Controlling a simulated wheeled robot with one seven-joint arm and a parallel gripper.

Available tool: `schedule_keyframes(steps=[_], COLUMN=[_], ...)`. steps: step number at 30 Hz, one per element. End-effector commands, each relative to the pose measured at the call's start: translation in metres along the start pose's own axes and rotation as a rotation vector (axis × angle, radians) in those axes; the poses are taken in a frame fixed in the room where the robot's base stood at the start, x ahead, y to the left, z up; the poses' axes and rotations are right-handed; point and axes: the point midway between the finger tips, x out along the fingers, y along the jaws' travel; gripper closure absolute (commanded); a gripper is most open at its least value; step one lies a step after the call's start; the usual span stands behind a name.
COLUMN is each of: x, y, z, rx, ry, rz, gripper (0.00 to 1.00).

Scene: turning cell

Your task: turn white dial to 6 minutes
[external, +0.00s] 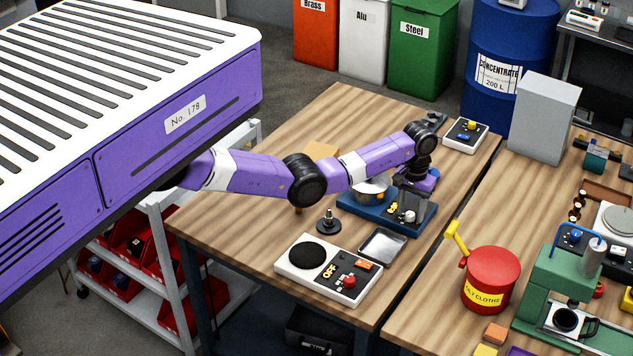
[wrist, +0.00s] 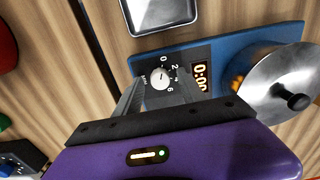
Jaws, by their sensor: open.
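The white dial (wrist: 160,77) sits on a dark panel of the blue device (wrist: 222,45) in the wrist view. The dial's pointer is too small to read surely. In the external view the dial (external: 409,216) shows small at the front of the blue device. My gripper (wrist: 158,92) is open, its two fingers on either side of the dial; I cannot tell whether they touch it. It also shows above the device in the external view (external: 412,200).
A metal bowl (external: 371,190) with a black-knobbed lid (wrist: 280,85) sits on the blue device beside the dial. A steel tray (external: 383,246), a black-knobbed weight (external: 328,222) and a white hotplate (external: 327,270) stand nearby. The table's left part is mostly clear.

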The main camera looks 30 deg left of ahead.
Motion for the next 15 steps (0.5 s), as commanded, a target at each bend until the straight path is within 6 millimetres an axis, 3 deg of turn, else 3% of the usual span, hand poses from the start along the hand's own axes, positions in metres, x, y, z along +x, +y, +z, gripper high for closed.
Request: schedule_keyframes(steps=[8, 15], x=[0.0024, 0.0022], y=[0.0000, 0.0000], z=[0.0000, 0.0000], rx=[0.000, 0.000], ry=[0.000, 0.001], rz=[0.000, 0.000], gripper=[0.53, 0.98])
